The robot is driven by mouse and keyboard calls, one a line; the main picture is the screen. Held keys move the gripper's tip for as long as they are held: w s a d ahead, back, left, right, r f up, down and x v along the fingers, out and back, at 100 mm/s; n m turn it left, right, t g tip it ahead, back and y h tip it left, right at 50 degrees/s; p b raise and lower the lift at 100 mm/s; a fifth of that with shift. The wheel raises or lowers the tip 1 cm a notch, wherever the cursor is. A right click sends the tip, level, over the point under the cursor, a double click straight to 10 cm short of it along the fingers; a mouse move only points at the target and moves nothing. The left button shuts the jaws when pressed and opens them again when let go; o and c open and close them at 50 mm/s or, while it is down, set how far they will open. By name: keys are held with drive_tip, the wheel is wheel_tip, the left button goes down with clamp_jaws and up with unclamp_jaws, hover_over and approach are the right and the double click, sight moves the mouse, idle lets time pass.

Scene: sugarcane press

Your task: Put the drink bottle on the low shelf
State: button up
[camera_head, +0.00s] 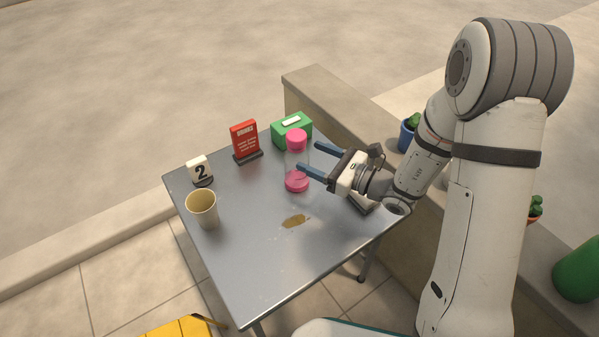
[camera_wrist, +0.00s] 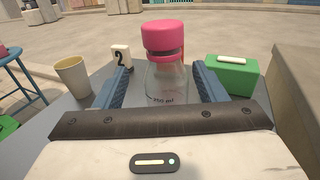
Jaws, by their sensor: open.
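The drink bottle (camera_head: 296,163) is clear with a pink cap and a pink base, and stands upright on the metal table (camera_head: 250,270). My gripper (camera_head: 309,158) is open and level, with its blue fingers reaching towards the bottle. In the wrist view the bottle (camera_wrist: 167,70) stands between the two fingers (camera_wrist: 164,85), with a visible gap on each side. Its lower part is hidden behind my gripper's body there. I cannot pick out the low shelf in either view.
A low wall (camera_head: 330,107) borders the table's right side, with potted plants. A yellow object (camera_head: 178,327) is below.

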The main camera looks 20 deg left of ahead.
sight(290, 145)
drive_tip(key=shift+w+a+f, duration=0.2)
drive_tip(key=shift+w+a, duration=0.05)
drive_tip(key=b+x, duration=0.3)
drive_tip(key=x, duration=0.3)
drive_tip(key=shift+w+a, duration=0.15)
drive_tip(key=shift+a, duration=0.05)
drive_tip(key=shift+w+a+r, duration=0.1)
drive_tip(key=shift+w+a, duration=0.05)
drive_tip(key=shift+a, duration=0.2)
clamp_jaws()
